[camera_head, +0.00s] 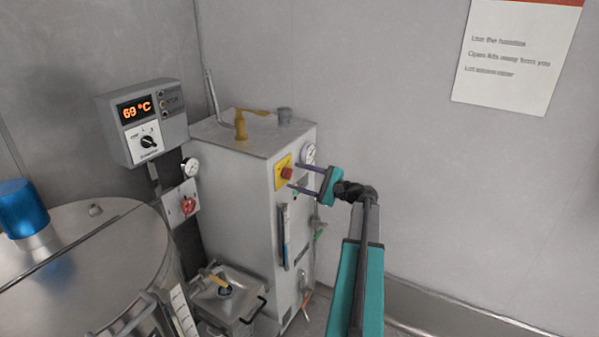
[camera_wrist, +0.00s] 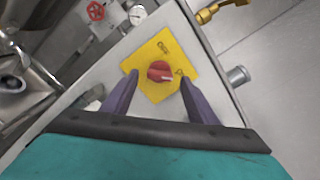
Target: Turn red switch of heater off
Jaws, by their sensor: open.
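The red switch (camera_head: 287,173) is a round knob on a yellow plate (camera_head: 279,168) on the grey heater cabinet (camera_head: 240,190). In the wrist view, the red switch (camera_wrist: 160,72) sits in the middle of the yellow plate (camera_wrist: 143,58), with a pale mark on its lower right side. My gripper (camera_head: 292,176) is open in front of the plate, pointing left at the switch. In the wrist view, my gripper's purple fingers (camera_wrist: 158,82) stand on either side of the switch, with gaps to it. Whether the fingertips touch the plate cannot be told.
A gauge (camera_head: 308,153) sits close above my gripper. A steel tank (camera_head: 90,260) stands at left.

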